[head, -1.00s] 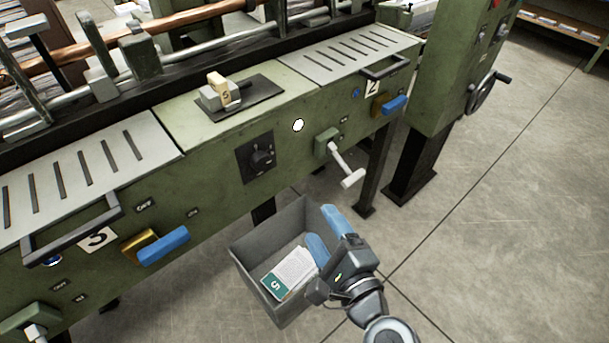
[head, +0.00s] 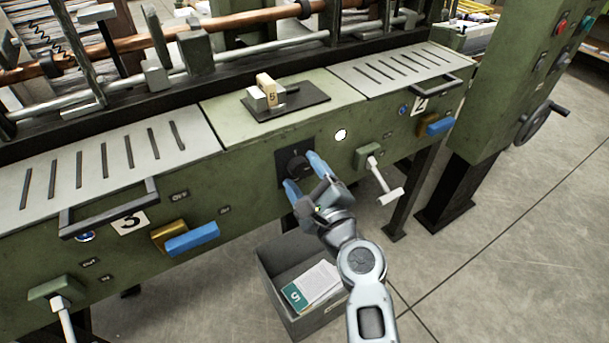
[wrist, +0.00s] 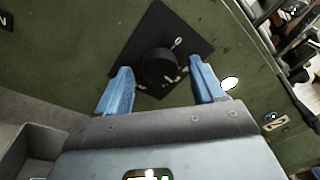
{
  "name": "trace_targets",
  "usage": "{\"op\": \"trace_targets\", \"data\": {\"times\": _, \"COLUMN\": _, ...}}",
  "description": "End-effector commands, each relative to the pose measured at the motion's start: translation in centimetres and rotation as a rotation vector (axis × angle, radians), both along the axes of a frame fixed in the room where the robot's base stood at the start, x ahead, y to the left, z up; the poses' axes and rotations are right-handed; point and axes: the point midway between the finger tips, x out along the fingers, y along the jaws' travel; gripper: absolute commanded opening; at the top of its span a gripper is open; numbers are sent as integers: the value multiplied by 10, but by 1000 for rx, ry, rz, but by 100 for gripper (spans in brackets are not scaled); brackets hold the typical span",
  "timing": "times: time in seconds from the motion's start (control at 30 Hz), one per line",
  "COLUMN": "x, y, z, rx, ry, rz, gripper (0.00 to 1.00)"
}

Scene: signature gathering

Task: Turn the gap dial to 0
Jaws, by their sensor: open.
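The gap dial is a round black knob (head: 299,164) on a dark square plate (head: 283,154) on the green front panel. In the wrist view the knob (wrist: 160,67) sits ahead, between and just beyond the two blue fingertips. A white 0 mark (wrist: 178,42) shows on the plate (wrist: 140,50) there, with other pale marks at the knob's edge that I cannot read. My gripper (head: 304,174) is open, its blue fingers on either side of the dial in the head view. It also shows in the wrist view (wrist: 163,80). I cannot tell if a finger touches the knob.
A grey bin (head: 268,262) with a booklet marked 5 (head: 311,286) stands below the dial. A white-handled lever (head: 382,183) sticks out to the right. Blue handles (head: 191,239) and black bar handles (head: 110,208) project from the panel. Open floor lies at the right.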

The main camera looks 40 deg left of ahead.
Motion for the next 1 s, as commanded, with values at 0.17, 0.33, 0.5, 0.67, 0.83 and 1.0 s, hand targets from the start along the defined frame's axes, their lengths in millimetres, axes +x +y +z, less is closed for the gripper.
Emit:
{"op": "trace_targets", "data": {"times": 0.17, "x": 1, "y": 2, "z": 0, "rx": 0, "ry": 0, "rz": 0, "gripper": 68}}
{"op": "trace_targets", "data": {"times": 0.33, "x": 1, "y": 2, "z": 0, "rx": 0, "ry": 0, "rz": 0, "gripper": 63}}
{"op": "trace_targets", "data": {"times": 0.5, "x": 1, "y": 2, "z": 0, "rx": 0, "ry": 0, "rz": 0, "gripper": 46}}
{"op": "trace_targets", "data": {"times": 0.67, "x": 1, "y": 2, "z": 0, "rx": 0, "ry": 0, "rz": 0, "gripper": 31}}
{"op": "trace_targets", "data": {"times": 0.83, "x": 1, "y": 2, "z": 0, "rx": 0, "ry": 0, "rz": 0, "gripper": 15}}
{"op": "trace_targets", "data": {"times": 1.0, "x": 1, "y": 1, "z": -1, "rx": -3, "ry": -5, "rz": 0, "gripper": 12}}
